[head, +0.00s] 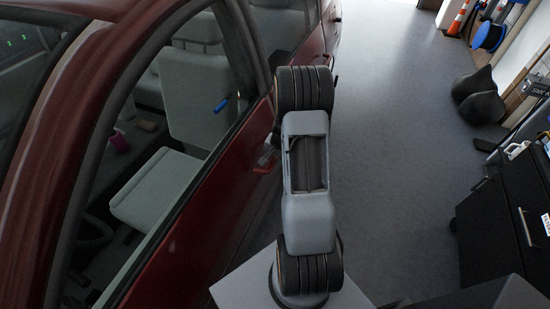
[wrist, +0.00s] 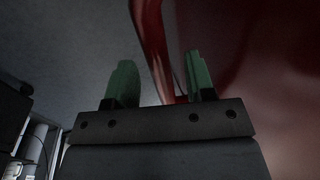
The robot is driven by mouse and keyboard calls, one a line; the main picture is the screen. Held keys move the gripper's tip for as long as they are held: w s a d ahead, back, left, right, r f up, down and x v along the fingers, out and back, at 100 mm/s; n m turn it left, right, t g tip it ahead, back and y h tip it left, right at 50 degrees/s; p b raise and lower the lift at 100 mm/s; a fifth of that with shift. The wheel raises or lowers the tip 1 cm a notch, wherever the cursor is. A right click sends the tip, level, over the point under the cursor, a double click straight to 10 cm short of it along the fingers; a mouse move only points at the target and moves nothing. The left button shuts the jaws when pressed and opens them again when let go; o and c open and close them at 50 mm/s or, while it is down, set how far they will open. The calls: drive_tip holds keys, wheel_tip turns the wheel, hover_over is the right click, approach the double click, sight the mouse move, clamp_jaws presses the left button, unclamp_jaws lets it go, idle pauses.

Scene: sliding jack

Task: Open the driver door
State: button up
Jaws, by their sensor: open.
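The red car's driver door (head: 213,220) fills the lower left of the head view, with its window frame and the seat behind it. It appears flush with the car body. A small door handle (head: 266,158) shows on its outer side, just left of my arm. In the wrist view my gripper (wrist: 160,85) is open, with two green fingers apart. A curved red strip (wrist: 151,45), which looks like the handle, runs down between the fingers, nearer the right one. I cannot tell whether they touch. My arm hides the fingertips in the head view.
A dark tool cabinet (head: 500,225) stands at the right. Dark rounded objects (head: 478,95) lie by the right wall, with an orange cone (head: 459,18) and a blue reel (head: 489,36) farther back. The grey floor (head: 400,130) between car and cabinet is clear.

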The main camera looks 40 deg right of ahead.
drive_tip(key=shift+w+f, duration=0.1)
drive_tip(key=shift+f, duration=0.3)
clamp_jaws()
